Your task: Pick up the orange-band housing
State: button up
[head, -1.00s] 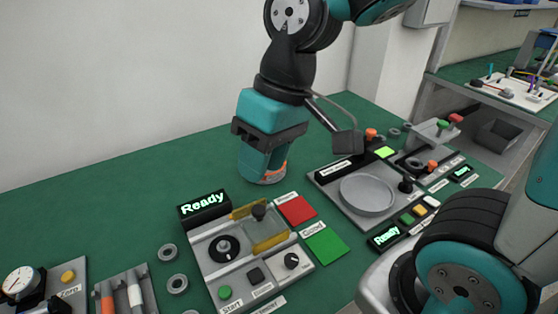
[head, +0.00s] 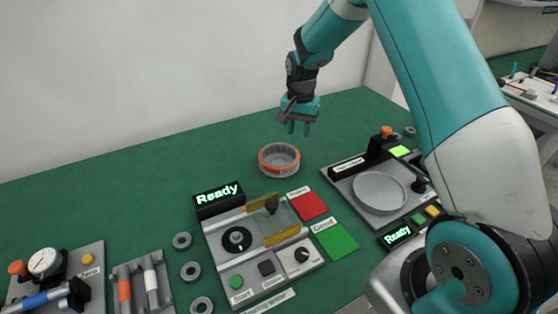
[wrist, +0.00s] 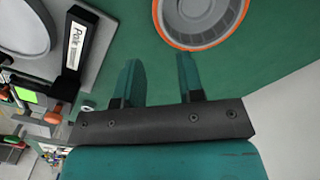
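The orange-band housing (head: 279,159) is a round grey ring-shaped part with an orange band. It stands on the green table behind the Ready station, and it also shows at the top of the wrist view (wrist: 203,18), cut off by the frame edge. My gripper (head: 299,128) is above and slightly to the right of the housing in the head view, apart from it. In the wrist view my gripper (wrist: 158,75) has its two teal fingers spread, with only green table between them.
A grey station with a Ready display (head: 219,194) stands in front of the housing. Red (head: 308,206) and green (head: 336,240) pads lie beside it. A station with a round dish (head: 379,192) is to the right. Several grey rings lie at front left. Table behind the housing is clear.

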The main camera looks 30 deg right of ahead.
send_over(296, 155)
jog(key=s, duration=0.2)
jog(key=f, duration=0.4)
jog(key=shift+w+a+f+p, duration=0.15)
jog(key=shift+a+f+p, duration=0.15)
jog(key=shift+a+f, duration=0.05)
jog(key=shift+a+f+p, duration=0.2)
jog(key=shift+f+p, duration=0.7)
jog(key=shift+f, duration=1.7)
grip_shut()
